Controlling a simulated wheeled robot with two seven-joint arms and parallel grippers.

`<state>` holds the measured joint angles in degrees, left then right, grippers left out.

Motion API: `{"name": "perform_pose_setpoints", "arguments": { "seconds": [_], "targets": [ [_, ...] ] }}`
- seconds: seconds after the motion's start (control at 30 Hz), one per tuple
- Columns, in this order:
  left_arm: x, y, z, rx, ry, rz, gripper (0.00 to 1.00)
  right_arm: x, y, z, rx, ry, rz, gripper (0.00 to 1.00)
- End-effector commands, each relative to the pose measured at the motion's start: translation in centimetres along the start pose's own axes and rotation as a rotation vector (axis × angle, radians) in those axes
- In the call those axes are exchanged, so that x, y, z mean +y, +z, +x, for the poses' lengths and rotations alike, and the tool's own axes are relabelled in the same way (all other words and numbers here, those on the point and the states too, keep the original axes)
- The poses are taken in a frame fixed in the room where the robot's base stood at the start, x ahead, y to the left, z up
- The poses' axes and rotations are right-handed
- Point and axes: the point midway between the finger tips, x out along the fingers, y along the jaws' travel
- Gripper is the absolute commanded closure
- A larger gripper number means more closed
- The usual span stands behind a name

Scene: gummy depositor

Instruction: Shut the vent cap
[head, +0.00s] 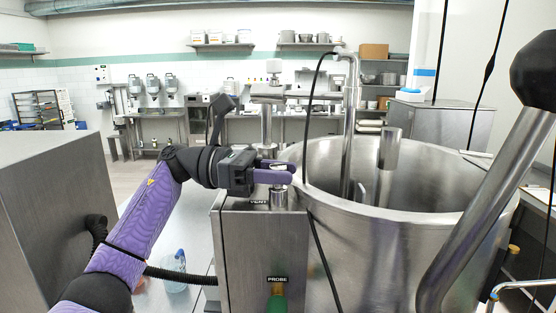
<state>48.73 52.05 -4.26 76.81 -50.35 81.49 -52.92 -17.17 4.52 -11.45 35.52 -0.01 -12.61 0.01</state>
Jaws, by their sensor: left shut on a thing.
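The vent cap (279,195) is a small metal cylinder on top of the steel housing, beside the label reading VENT. My left gripper (283,172) reaches in from the left at the vent, with its purple fingers shut on the vent cap. The fingers hide the upper part of the cap, so I cannot tell how far it is turned or seated. My right gripper is not in view.
A large open steel kettle (410,250) stands right of the housing (245,250). A thick steel lever (485,215) with a black knob crosses the right side. A black cable hangs in front of the kettle. A clear bottle (174,270) stands lower left.

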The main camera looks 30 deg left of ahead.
Motion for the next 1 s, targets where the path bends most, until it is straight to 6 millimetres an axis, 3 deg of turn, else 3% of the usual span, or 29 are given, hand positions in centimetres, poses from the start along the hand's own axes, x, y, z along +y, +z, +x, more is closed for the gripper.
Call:
{"name": "perform_pose_setpoints", "arguments": {
  "seconds": [0.1,0.5,1.0],
  "targets": [
    [0.1,0.5,0.0,-0.004,-0.096,0.0,1.0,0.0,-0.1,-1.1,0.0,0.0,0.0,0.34],
    [0.0,0.2,0.0,-0.002,-0.336,0.001,1.0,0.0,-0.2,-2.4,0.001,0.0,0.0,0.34],
    [0.0,0.0,0.0,0.003,-0.409,-0.002,1.0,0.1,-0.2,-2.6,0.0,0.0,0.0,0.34]
  ]
}}
